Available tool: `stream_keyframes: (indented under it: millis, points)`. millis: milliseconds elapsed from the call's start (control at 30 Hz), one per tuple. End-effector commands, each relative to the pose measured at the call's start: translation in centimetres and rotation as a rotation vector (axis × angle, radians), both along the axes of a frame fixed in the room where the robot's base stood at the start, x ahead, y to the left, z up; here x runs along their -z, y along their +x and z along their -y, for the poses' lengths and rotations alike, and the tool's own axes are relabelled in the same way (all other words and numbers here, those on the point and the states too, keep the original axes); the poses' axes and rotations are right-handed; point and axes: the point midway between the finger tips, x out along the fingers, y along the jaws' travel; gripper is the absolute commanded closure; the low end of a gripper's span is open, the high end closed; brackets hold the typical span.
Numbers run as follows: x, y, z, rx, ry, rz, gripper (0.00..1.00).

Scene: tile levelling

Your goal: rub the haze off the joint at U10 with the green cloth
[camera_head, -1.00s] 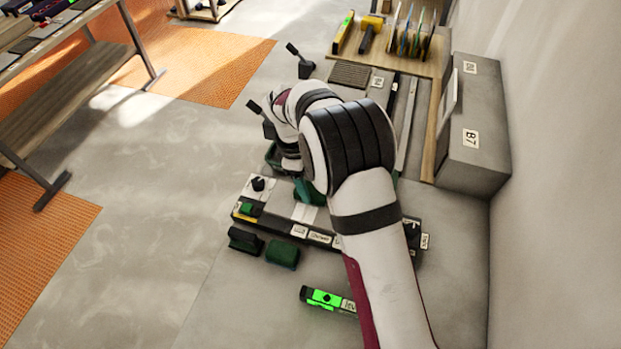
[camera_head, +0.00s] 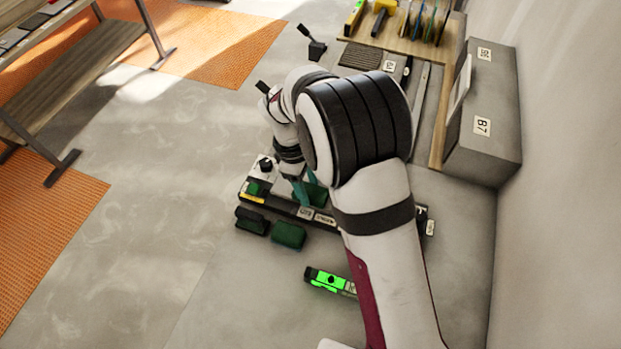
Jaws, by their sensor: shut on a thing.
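My gripper (camera_head: 301,187) points down over the tray of labelled parts, left of my forearm. It is shut on a dark green piece, the green cloth (camera_head: 316,194), which shows at its fingertips, low over the tray. My arm and gripper hide part of the cloth, so I cannot tell whether it touches the surface. Small white labels (camera_head: 306,213) run along the tray's front edge, too small to read. The joint at U10 and any haze on it cannot be made out; my arm covers much of that area.
A green pad (camera_head: 288,235) and a dark block (camera_head: 251,220) lie in front of the tray. A bright green level (camera_head: 329,281) lies nearer.

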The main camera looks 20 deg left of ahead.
Motion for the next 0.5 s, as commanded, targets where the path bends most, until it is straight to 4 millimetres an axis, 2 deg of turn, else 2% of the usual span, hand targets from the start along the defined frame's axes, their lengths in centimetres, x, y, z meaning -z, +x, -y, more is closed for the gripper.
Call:
stream_keyframes:
  millis: [200, 400, 500]
  points:
    - [0.1, -1.7, 0.0, 0.0, 0.0, -0.001, 0.98]
    - [0.2, -1.7, 0.0, 0.002, -0.001, -0.003, 0.98]
    - [-0.6, -1.7, 0.0, 0.0, 0.0, 0.0, 0.98]
